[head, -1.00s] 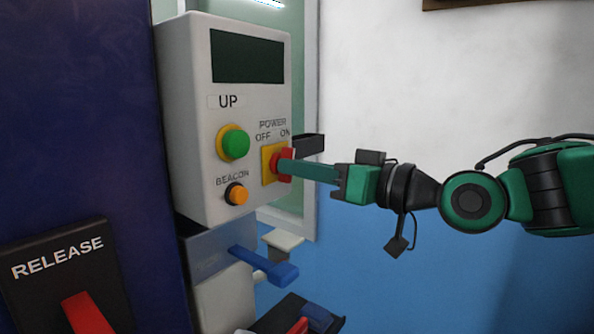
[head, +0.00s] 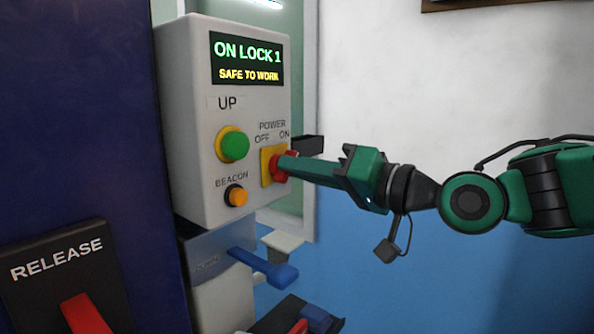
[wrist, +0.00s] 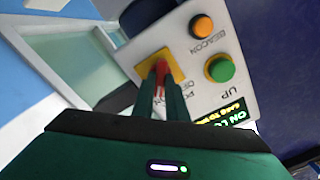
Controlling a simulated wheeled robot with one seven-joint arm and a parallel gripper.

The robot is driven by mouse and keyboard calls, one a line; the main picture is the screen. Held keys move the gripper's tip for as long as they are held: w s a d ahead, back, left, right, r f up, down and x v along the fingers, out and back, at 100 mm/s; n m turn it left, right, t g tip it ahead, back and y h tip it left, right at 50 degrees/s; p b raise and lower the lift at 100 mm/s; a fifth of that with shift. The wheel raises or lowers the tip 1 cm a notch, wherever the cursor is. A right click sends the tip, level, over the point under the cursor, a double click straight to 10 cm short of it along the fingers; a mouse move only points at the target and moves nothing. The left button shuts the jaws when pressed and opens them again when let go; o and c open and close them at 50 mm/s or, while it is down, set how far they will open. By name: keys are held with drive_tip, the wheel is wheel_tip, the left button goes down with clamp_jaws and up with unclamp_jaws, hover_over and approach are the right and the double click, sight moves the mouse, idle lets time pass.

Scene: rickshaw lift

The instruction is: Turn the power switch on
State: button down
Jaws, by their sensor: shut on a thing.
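The red power switch (head: 281,167) sits on a yellow plate on the grey control box (head: 193,110), under the POWER OFF/ON label. My gripper (head: 286,163) is shut on the red switch knob, reaching in from the right. The wrist view also shows the red knob (wrist: 161,74) between my two green fingers. The box's display (head: 247,60) is lit and reads "ON LOCK 1" and "SAFE TO WORK".
A green UP button (head: 235,145) and an orange beacon button (head: 238,196) sit left of the switch. A blue lever (head: 265,267) sticks out below the box. A red release lever (head: 85,314) is at the lower left.

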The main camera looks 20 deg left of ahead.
drive_tip(key=shift+w+d+f, duration=0.1)
drive_tip(key=shift+w+d, duration=0.2)
drive_tip(key=shift+w, duration=0.15)
drive_tip(key=c, duration=1.8)
unclamp_jaws()
drive_tip(key=shift+o, duration=0.2)
drive_tip(key=shift+s+a, duration=0.1)
drive_tip(key=shift+s, duration=0.1)
drive_tip(key=v, duration=1)
drive_tip(key=shift+d, duration=0.4)
drive_tip(key=shift+f, duration=0.15)
